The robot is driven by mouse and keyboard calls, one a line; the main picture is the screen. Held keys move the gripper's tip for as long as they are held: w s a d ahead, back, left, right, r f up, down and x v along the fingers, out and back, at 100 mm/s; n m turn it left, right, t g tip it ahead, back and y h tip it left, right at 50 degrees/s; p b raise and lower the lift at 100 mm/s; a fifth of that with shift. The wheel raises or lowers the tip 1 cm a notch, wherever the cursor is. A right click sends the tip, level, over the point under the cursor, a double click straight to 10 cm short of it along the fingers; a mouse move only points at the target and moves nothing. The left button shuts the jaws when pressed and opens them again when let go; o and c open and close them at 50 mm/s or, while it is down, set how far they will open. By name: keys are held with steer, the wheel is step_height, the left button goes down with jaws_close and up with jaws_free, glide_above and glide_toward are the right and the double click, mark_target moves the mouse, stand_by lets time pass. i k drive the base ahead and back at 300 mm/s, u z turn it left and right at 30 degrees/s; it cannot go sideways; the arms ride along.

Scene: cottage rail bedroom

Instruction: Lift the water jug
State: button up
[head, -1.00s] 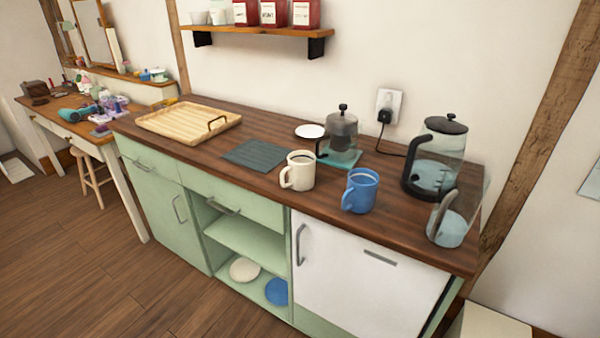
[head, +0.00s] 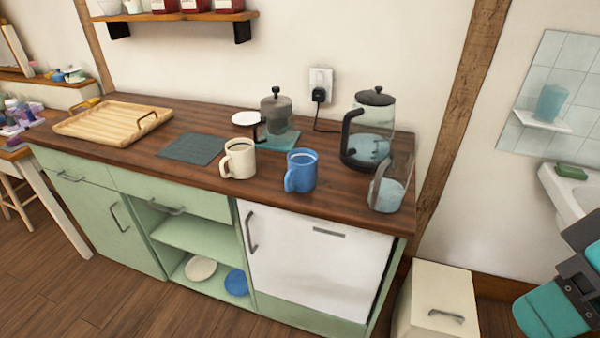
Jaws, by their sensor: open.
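The water jug (head: 387,192) is a clear glass jug with a grey handle on its left side and water inside. It stands upright at the right front end of the wooden counter (head: 345,205), just in front of the glass kettle (head: 372,148). My gripper (head: 562,290), teal and dark grey, shows at the lower right edge, partly cut off by the frame. It is open, well to the right of the jug and apart from it; its fingertips are not clearly seen.
A blue mug (head: 301,172) and a cream mug (head: 238,160) stand left of the jug. A French press (head: 276,118), a dark mat (head: 193,149) and a wooden tray (head: 112,123) lie further left. A cream bin (head: 440,285) stands by the counter; a basin (head: 575,190) is at right.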

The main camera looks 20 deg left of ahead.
mark_target(396, 152)
steer(key=z, duration=0.05)
steer(key=k, duration=0.4)
steer(key=z, duration=1.25)
steer(key=i, duration=0.75)
steer(key=u, duration=0.95)
steer(key=i, duration=0.45)
steer(key=u, duration=0.5)
